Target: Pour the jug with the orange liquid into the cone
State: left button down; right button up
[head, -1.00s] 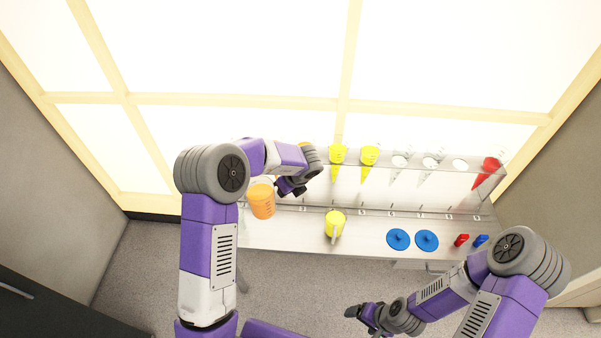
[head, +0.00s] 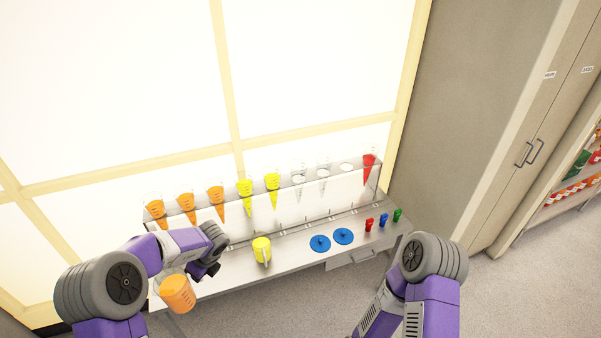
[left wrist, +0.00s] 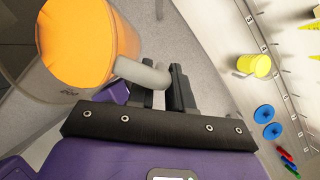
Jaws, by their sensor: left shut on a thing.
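The jug with orange liquid (head: 178,294) is at the bench's front left, roughly upright with a slight tilt. My left gripper (head: 207,271) is shut on its grey handle, which shows in the left wrist view (left wrist: 145,73) between the fingers (left wrist: 163,85). Cones stand in a row in the rack at the back. Several hold orange (head: 187,205) or yellow (head: 245,190) liquid; one at the right end is red (head: 369,166). Clear cones (head: 299,178) (head: 323,176) stand between the yellow and red ones. My right gripper is outside the frame.
A yellow jug (head: 262,247) stands on the metal bench (head: 290,262) right of my left gripper. Blue discs (head: 320,243) (head: 343,236) and red (head: 369,224), blue (head: 384,220) and green (head: 397,215) small items lie further right. A tall cabinet (head: 500,130) stands at right.

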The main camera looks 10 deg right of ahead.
aim_at(298, 167)
jog(key=z, duration=0.45)
jog(key=i, duration=0.8)
jog(key=z, duration=0.7)
jog(key=i, duration=1.55)
jog(key=u, duration=0.25)
